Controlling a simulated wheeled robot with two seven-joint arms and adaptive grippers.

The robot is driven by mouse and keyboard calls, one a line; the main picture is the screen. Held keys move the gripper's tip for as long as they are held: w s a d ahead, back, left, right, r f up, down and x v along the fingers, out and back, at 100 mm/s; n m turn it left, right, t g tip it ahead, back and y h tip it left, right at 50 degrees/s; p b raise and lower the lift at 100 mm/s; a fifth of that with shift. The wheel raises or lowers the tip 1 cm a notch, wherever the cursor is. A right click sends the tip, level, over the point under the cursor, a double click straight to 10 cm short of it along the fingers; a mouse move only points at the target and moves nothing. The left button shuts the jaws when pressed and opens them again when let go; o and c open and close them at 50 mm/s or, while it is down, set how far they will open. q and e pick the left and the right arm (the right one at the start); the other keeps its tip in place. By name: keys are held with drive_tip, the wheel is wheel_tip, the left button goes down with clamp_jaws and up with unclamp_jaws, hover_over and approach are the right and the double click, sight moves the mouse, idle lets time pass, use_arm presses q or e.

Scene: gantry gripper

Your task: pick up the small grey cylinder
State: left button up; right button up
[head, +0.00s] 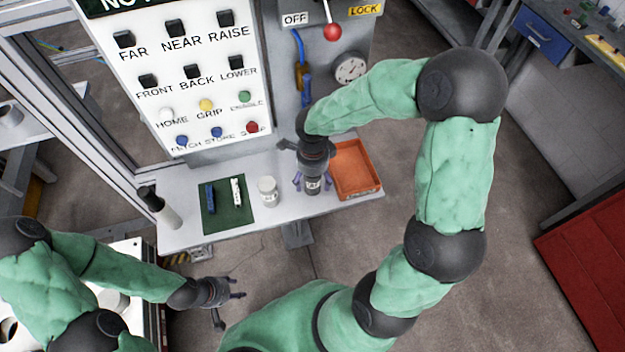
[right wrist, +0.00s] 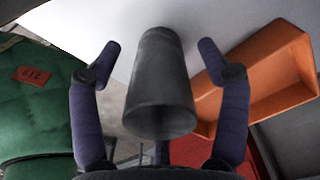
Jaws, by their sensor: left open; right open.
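A small dark grey cylinder (right wrist: 160,85) stands between the spread fingers of my right gripper (right wrist: 163,75) in the right wrist view. Gaps show on both sides of it, so the side fingers look apart from it. In the head view my right gripper (head: 312,183) points down over the bench, with the cylinder (head: 312,187) mostly hidden under the hand. My right gripper is open. My left gripper (head: 230,308) is open and empty, low in front of the bench and far from the cylinder.
An orange tray (head: 357,188) is close right of my right gripper on the white bench (head: 235,228). A white jar (head: 268,191) stands to its left, then a green mat (head: 223,222) with small blue and white items. A control panel (head: 190,70) rises behind.

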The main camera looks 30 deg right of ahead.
drive_tip(key=shift+c, duration=0.4)
drive_tip(key=shift+r, duration=0.1)
clamp_jaws()
